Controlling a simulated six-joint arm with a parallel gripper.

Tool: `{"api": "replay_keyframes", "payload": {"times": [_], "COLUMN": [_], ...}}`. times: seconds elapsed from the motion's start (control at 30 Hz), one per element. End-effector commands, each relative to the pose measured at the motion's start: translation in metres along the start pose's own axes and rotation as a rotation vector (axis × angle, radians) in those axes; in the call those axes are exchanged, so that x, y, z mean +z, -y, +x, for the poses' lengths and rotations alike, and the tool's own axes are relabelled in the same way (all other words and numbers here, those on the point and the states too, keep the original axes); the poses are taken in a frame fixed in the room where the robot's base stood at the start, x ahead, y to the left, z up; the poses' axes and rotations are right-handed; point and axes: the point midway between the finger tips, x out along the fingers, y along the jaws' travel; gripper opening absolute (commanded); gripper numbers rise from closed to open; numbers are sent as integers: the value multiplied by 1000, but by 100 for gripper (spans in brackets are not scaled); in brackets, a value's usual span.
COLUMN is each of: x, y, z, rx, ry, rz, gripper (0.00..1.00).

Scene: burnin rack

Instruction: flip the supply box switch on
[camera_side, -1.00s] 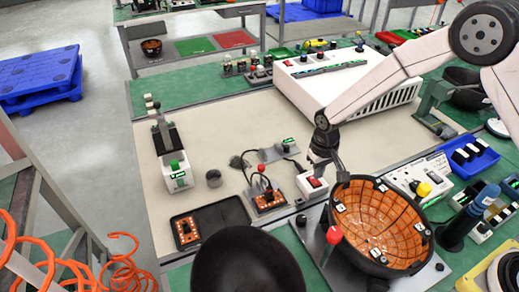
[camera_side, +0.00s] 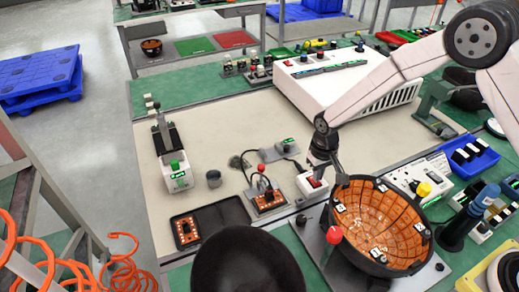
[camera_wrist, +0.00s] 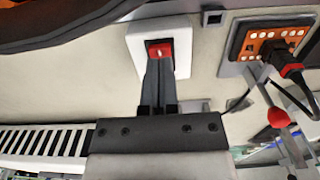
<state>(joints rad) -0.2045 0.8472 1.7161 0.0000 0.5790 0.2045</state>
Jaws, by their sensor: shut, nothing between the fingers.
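The supply box (camera_side: 309,187) is a small white box with a red rocker switch (camera_side: 314,182) on top, on the beige mat in the side view. In the wrist view the supply box (camera_wrist: 180,65) shows its red switch (camera_wrist: 160,48) right at the fingertips. My gripper (camera_wrist: 160,62) is shut and empty, its fingertips at the switch's near edge. I cannot tell whether they touch it. In the side view my gripper (camera_side: 338,172) is beside the supply box and partly in front of it. Which way the rocker is tilted is not clear.
An orange-lined black bowl (camera_side: 385,225) stands close on the right. An orange circuit board (camera_side: 268,198) with a red-tipped lever and cable is on the left. A black tray (camera_side: 210,222) holds another orange board. The beige mat (camera_side: 225,130) behind is mostly clear.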

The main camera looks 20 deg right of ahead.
Motion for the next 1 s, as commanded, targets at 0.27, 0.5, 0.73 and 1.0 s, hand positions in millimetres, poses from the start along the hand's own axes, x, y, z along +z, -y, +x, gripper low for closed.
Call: {"api": "replay_keyframes", "payload": {"times": [0.27, 0.5, 0.73, 1.0], "x": [0, 0, 0, 0], "y": [0, 0, 0, 0], "z": [3, 5, 8, 11], "rx": [0, 0, 0, 0], "ry": [-1, -1, -1, -1], "rz": [0, 0, 0, 0], "gripper": [0, 0, 0, 0]}}
